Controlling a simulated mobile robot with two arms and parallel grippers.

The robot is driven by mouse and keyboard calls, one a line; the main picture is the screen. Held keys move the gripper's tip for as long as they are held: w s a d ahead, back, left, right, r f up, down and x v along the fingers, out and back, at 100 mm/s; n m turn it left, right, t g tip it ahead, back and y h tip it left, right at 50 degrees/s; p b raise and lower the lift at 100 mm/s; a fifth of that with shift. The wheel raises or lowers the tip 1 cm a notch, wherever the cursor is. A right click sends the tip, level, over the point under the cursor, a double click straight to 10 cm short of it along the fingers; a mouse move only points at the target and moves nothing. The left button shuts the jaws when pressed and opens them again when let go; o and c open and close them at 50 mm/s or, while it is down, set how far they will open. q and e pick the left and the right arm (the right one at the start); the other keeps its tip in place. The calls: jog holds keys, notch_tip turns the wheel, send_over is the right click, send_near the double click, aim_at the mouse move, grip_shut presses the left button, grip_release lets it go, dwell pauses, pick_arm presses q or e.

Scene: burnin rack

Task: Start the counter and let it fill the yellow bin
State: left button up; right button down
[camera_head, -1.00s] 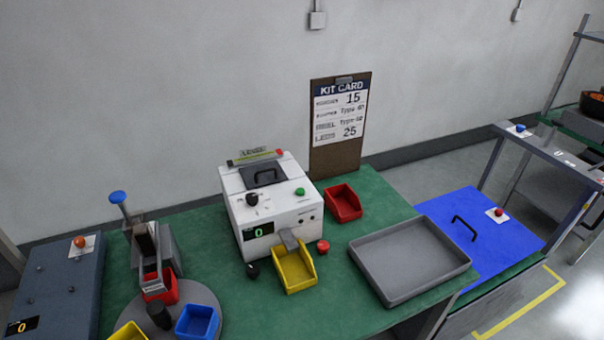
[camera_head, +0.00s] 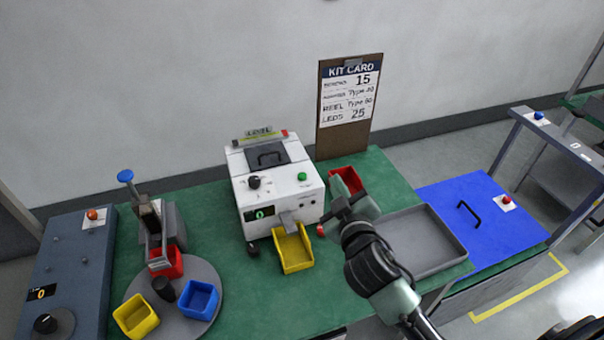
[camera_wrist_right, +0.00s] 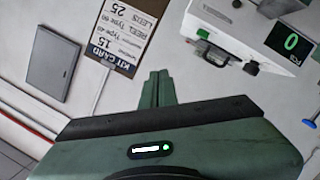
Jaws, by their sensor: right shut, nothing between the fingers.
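The white counter (camera_head: 282,204) stands on the green table, with a green button (camera_head: 302,176), a black knob (camera_head: 254,182) and a display (camera_head: 260,213) that reads 0. The yellow bin (camera_head: 294,252) sits under its chute at the front and looks empty. My right gripper (camera_head: 340,203) is shut and empty, in front of the red bin and to the right of the counter. In the right wrist view my shut fingers (camera_wrist_right: 158,88) point up, with the counter (camera_wrist_right: 250,30) tilted at the upper right. My left gripper is not in view.
A red bin (camera_head: 346,181) is partly hidden behind my right gripper. A grey tray (camera_head: 418,222) lies to the right, partly covered by my arm. A kit card (camera_head: 349,95) stands behind. A round turntable (camera_head: 205,315) with small bins is at left.

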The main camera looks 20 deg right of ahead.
jog(key=w+a+r+n+t+y, duration=0.55)
jog(key=a+r+n+y, duration=0.35)
jog(key=r+n, duration=0.3)
jog(key=w+a+r+n+g+y, duration=0.2)
jog(key=w+a+n+g+y, duration=0.1)
jog(key=a+n+g+y, duration=0.65)
jog(key=n+g+h, duration=0.5)
jog(key=n+h, duration=0.3)
jog(key=h, duration=0.2)
send_over(305, 176)
notch_tip(305, 176, down, 10)
jog(key=shift+f, duration=0.15)
jog(key=shift+f+m, duration=0.15)
jog(key=shift+m, duration=0.1)
notch_tip(305, 176, down, 9)
jog(key=b, duration=0.5)
jog(key=shift+r, duration=0.2)
